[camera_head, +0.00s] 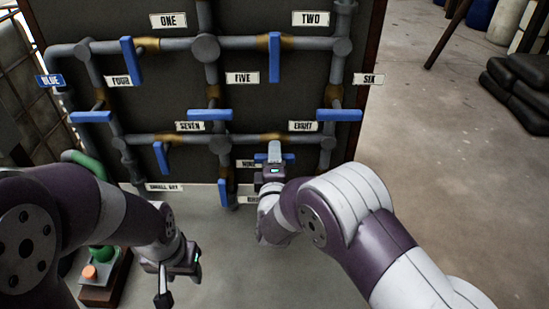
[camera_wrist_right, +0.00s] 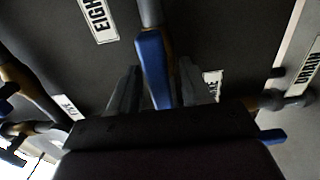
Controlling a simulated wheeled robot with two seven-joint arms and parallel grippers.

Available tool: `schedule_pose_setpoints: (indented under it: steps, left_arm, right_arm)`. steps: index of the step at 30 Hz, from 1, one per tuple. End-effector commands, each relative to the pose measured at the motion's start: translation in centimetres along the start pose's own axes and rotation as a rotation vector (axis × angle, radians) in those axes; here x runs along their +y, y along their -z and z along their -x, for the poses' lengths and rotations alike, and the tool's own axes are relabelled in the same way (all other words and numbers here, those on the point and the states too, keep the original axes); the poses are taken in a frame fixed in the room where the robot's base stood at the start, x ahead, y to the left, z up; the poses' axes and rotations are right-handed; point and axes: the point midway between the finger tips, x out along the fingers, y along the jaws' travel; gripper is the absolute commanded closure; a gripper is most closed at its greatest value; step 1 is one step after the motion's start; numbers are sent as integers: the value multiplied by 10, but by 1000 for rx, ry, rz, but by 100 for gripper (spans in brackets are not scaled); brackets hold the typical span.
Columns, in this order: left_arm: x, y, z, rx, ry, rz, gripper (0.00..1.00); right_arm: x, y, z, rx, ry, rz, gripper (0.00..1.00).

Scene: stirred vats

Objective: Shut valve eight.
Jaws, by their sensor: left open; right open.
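Valve eight has a blue lever handle (camera_head: 289,157) below and to the left of the white EIGHT label (camera_head: 302,126), on the lower horizontal pipe. The handle (camera_wrist_right: 153,55) looks roughly in line with its pipe. My right gripper (camera_head: 274,150) is in front of this handle and hides much of it in the head view. In the right wrist view, the handle lies between the open fingers of my right gripper (camera_wrist_right: 160,88), with a gap seen on each side. The EIGHT label (camera_wrist_right: 97,18) shows at upper left there. My left gripper (camera_head: 172,276) is open and empty, low and away from the panel.
Several other blue handles sit close around, including valve seven's (camera_head: 161,158), valve six's (camera_head: 339,115) and one below (camera_head: 224,190). A box with an orange button (camera_head: 90,272) stands at lower left. The floor (camera_head: 445,160) right of the panel is clear; black sacks (camera_head: 515,95) lie beyond.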

Motion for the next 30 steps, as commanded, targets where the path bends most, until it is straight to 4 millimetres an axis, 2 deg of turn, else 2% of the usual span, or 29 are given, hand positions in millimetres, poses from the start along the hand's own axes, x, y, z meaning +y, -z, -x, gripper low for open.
schedule_pose_setpoints:
  steps: [1, 5, 6, 17, 30]
  left_arm:
    - [0, 0, 0, 0, 0, 0, 52]
    - [0, 0, 0, 0, 0, 0, 52]
    - [0, 0, 0, 0, 0, 0, 52]
    - [0, 0, -2, 0, 0, 0, 52]
    - [0, -2, -15, 0, 0, 0, 52]
  right_arm:
    - [0, 0, 0, 0, 0, 0, 55]
    - [0, 0, 0, 0, 0, 0, 98]
    - [0, 0, 0, 0, 0, 0, 100]
    - [-1, 0, 0, 0, 1, -51, 100]
    - [-2, 0, 1, 0, 1, -395, 100]
